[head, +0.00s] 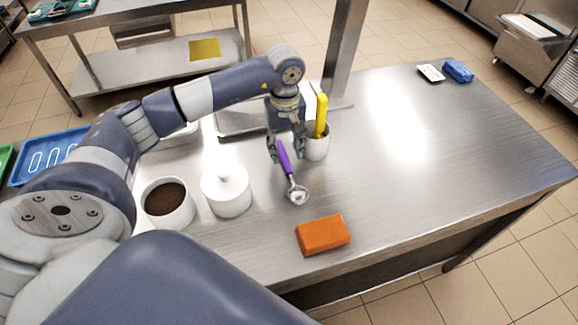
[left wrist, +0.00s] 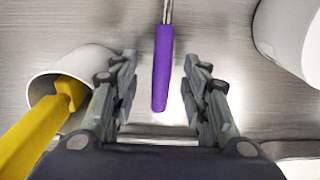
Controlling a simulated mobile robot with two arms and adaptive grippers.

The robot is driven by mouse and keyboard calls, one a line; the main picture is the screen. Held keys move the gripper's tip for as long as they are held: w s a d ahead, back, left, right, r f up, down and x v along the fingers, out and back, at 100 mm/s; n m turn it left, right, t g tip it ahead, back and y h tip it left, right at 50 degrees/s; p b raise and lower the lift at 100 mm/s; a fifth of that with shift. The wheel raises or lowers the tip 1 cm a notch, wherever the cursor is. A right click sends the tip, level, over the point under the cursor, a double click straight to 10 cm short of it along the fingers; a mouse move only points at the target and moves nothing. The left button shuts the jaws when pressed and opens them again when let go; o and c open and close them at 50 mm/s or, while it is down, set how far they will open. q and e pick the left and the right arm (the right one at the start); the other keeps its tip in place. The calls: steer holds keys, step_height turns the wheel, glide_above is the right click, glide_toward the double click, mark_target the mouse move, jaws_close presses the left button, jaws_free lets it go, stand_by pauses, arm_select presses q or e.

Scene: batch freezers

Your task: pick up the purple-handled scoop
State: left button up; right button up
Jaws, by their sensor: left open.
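The purple-handled scoop (head: 289,172) lies on the steel table in the head view, its metal bowl toward the front of the table. Its purple handle (left wrist: 162,68) also shows in the left wrist view, between the two fingers but not touched by either. My left gripper (head: 286,157) is open, pointing down around the handle's end; in the left wrist view its fingers (left wrist: 162,90) stand apart on both sides of the handle. My right gripper is not in view.
A white cup (head: 316,148) with a yellow-handled tool (head: 321,115) stands close beside my left gripper. A lidded white pot (head: 227,192) and a pot of brown contents (head: 166,203) stand to the left. An orange block (head: 323,235) lies in front. The table's right side is mostly clear.

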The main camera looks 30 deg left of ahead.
mark_target(285, 158)
arm_select(q)
steer(key=f, duration=0.1)
steer(key=f+p, duration=0.1)
steer(key=f, duration=0.1)
steer(key=shift+s+a, duration=0.15)
steer(key=shift+a, duration=0.05)
steer(key=shift+f, duration=0.25)
steer(key=c, duration=0.3)
jaws_close()
steer(key=shift+r, duration=0.15)
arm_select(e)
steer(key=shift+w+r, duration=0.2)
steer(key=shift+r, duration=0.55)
